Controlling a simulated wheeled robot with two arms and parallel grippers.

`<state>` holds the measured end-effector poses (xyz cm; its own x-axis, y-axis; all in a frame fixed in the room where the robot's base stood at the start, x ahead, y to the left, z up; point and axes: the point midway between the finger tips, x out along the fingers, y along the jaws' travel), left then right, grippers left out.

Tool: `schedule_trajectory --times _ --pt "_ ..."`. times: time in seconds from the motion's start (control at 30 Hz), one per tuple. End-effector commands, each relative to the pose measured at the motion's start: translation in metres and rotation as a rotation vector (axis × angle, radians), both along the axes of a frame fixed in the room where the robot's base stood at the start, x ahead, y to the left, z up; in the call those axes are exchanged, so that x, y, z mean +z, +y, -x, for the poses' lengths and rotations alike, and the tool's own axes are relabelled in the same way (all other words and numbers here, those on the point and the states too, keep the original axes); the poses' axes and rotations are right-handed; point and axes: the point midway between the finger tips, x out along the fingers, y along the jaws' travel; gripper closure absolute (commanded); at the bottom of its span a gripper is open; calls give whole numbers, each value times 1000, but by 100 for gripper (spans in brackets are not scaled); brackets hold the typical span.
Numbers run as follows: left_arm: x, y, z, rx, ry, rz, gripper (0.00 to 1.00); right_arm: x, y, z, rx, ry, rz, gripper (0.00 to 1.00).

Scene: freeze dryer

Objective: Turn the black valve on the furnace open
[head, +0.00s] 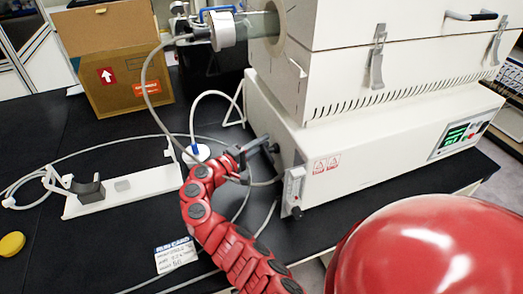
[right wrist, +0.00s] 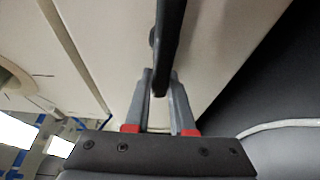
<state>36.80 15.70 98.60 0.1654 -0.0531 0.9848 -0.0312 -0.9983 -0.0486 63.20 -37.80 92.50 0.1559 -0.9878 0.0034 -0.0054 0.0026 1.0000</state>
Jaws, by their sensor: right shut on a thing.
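The white furnace (head: 345,135) stands on the black bench, with its left end facing my arm. My red right arm rises from the bottom of the head view, and my right gripper (head: 250,147) is at that left end, beside the flow meter. In the right wrist view, the two grey fingers of my right gripper (right wrist: 162,92) are shut on the black valve (right wrist: 169,40), which shows as a long dark bar in front of the white furnace panel. In the head view the valve is small and partly hidden by the gripper. My left gripper is not in view.
A flow meter (head: 294,188) with a black knob is close below the gripper. White tubing (head: 203,95) and cables loop nearby. A cardboard box (head: 115,60), a white stand (head: 125,190), a label card (head: 176,255) and a yellow cap (head: 12,244) are on the bench.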

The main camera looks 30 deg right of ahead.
Motion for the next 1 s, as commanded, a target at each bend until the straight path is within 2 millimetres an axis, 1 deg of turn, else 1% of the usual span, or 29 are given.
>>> schedule_trajectory --times 0.03,0.27,0.3,0.43,0.47,0.7,0.8,0.87,0.97,1.0 --pt "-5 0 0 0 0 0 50 -2 0 0 2 -10 1 100" --pt "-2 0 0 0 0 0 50 0 0 0 2 -11 0 100" --pt "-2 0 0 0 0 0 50 0 0 0 2 -11 0 74" --pt "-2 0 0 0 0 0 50 0 0 0 1 -10 0 50" --pt "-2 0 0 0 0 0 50 0 0 0 1 -10 0 48" --pt "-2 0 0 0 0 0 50 0 0 0 1 -9 1 48" --pt "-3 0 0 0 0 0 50 0 4 0 2 -9 1 48" --pt "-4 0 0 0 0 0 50 -1 9 0 4 -9 1 48" --pt "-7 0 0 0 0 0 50 -2 26 3 5 -10 0 48" --pt "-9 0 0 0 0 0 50 -3 35 5 4 -9 0 48"
